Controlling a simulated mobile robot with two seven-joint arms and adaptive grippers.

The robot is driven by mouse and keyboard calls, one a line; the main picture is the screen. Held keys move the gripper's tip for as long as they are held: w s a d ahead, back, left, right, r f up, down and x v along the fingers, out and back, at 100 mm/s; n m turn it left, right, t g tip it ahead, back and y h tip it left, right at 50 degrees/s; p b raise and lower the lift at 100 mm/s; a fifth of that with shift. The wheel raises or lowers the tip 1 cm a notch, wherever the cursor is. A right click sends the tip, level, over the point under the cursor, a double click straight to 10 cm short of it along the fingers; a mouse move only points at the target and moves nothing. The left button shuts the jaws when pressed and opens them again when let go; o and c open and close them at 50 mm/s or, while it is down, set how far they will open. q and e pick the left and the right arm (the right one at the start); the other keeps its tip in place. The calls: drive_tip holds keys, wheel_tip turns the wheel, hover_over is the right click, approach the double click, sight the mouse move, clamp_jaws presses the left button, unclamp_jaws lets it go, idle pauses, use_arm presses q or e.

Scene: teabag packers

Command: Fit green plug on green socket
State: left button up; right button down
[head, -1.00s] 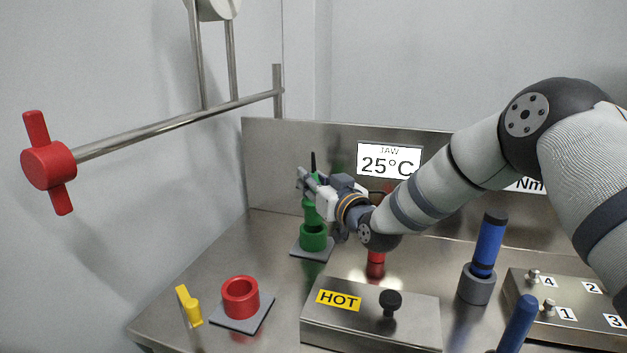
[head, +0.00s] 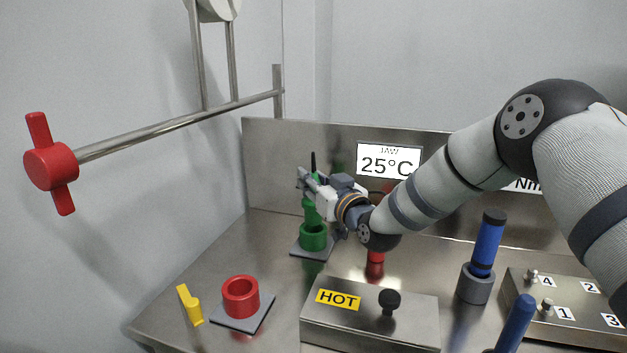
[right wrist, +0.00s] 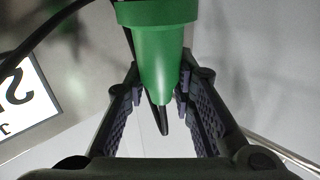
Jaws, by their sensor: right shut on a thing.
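The green plug (head: 312,213) stands upright above the green socket (head: 313,238), in line with it; it also shows in the right wrist view (right wrist: 160,45). Its lower end meets the socket's top in the head view, but I cannot tell how deep it sits. A thin black cable rises from the plug. My right gripper (head: 308,186) is shut on the plug's upper part, coming in from the right. The socket is a green ring on a small grey plate (head: 300,252) and is not visible in the right wrist view. My left gripper is not in view.
A red socket (head: 241,296) and a yellow piece (head: 190,305) are at the front left. A steel box marked HOT (head: 415,318) stands in front of my right arm. A blue-handled tool in a grey holder (head: 475,284) is to the right. A steel panel (head: 270,160) stands behind.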

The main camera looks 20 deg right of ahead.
drive_tip(key=shift+f, duration=0.15)
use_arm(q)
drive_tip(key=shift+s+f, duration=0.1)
use_arm(e)
drive_tip(key=shift+f, duration=0.35)
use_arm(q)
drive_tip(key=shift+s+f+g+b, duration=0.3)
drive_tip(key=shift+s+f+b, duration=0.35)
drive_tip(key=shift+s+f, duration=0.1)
use_arm(e)
drive_tip(key=shift+f, duration=2.35)
drive_tip(key=c, duration=1.3)
unclamp_jaws()
drive_tip(key=shift+r, duration=0.15)
wheel_tip(320, 180, up, 10)
drive_tip(key=shift+f, duration=0.1)
